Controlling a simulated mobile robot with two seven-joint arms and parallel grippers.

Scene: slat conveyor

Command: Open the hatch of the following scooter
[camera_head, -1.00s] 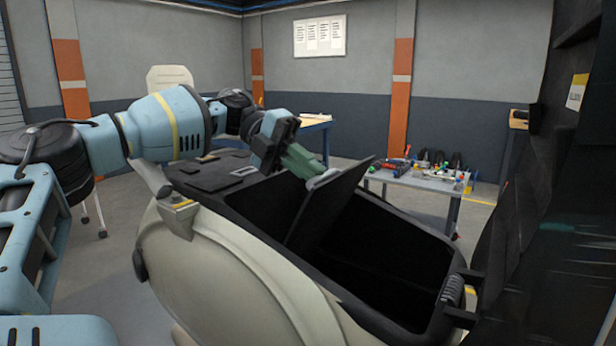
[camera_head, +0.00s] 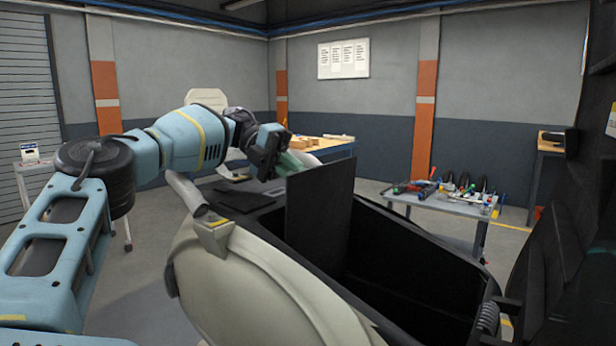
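The cream scooter body (camera_head: 240,275) stands in front of me, with a black open compartment (camera_head: 410,275) in its top. The black hatch panel (camera_head: 320,215) stands nearly upright at the compartment's left end. My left gripper (camera_head: 292,161) is at the far side of the hatch, near its upper left edge. Its green fingers are partly hidden by the panel, so I cannot tell whether they are open, shut or touching it. My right gripper is not in view.
A low table with tools (camera_head: 447,203) stands behind the scooter on the right. A wooden-topped workbench (camera_head: 335,146) is further back. A large dark structure (camera_head: 570,250) fills the right edge, close to the compartment.

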